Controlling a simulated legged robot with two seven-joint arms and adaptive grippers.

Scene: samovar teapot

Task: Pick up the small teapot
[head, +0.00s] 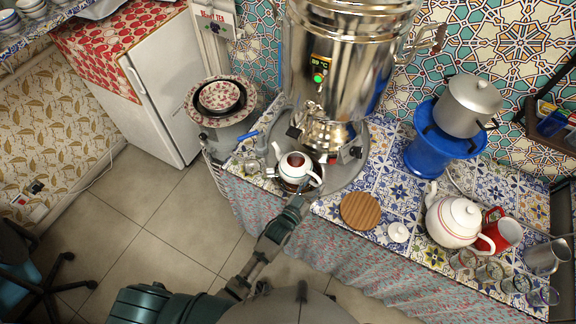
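The small teapot (293,164) is white with a dark red band near its base. It sits upright in front of the large silver samovar (335,60), below its tap, at the counter's front edge. Its spout points to the upper left and its handle is at the lower right. My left gripper (304,186) is right at the handle side of the teapot. It is too small and dark to tell whether its fingers are open or closed around the handle. My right gripper is not in view.
A round wooden board (361,210), a small white lid (398,232), a larger white teapot (455,220) and a red mug (500,232) stand to the right. A blue stand with a silver pot (468,104) is behind them. Patterned bowls (220,98) are at the left.

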